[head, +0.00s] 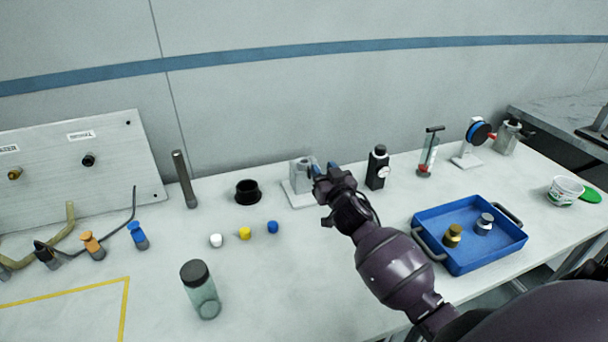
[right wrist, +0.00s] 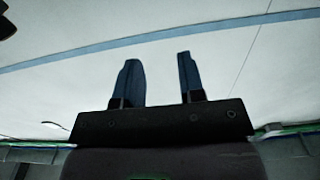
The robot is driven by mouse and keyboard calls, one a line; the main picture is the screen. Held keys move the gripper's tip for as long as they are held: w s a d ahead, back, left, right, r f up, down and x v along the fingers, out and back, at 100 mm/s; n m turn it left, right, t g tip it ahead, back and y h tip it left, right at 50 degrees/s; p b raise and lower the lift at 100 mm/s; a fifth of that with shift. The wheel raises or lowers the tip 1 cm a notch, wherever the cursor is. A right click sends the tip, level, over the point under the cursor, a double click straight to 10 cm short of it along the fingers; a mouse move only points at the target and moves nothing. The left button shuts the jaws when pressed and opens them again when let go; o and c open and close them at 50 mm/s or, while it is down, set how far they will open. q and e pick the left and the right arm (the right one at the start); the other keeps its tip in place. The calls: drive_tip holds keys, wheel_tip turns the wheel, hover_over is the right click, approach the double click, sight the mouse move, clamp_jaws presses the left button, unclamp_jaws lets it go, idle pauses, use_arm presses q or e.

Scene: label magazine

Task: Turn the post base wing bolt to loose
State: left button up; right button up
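A grey block on a white base plate (head: 297,197), which looks like the post base, stands near the back of the table in the head view. My right gripper (head: 321,172) is at its right side and covers part of it. I cannot make out the wing bolt; it may be hidden behind the gripper. I cannot tell whether the gripper touches the block. In the right wrist view the two blue fingers (right wrist: 160,82) are apart, with only wall between them. My left gripper is not in view.
A dark upright rod (head: 184,180) and a black ring (head: 248,192) stand left of the block. A black bottle with a gauge (head: 377,170) stands close to the right. A blue tray (head: 471,257) lies right of my forearm. Small caps and a jar (head: 201,294) are in front.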

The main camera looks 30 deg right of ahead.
drive_tip(key=b, duration=0.2)
approach(309, 167)
drive_tip(key=x, duration=0.3)
drive_tip(key=b+x, duration=0.1)
drive_tip(key=x, duration=0.2)
drive_tip(key=f+b+x, duration=0.1)
drive_tip(key=x, duration=0.2)
drive_tip(key=shift+f, duration=0.1)
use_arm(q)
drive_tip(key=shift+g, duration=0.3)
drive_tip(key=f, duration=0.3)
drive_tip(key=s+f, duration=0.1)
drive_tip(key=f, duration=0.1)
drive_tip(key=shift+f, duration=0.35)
use_arm(e)
drive_tip(key=shift+w+d+g, duration=0.1)
drive_tip(key=shift+w+g, duration=0.2)
drive_tip(key=shift+w, duration=0.1)
clamp_jaws()
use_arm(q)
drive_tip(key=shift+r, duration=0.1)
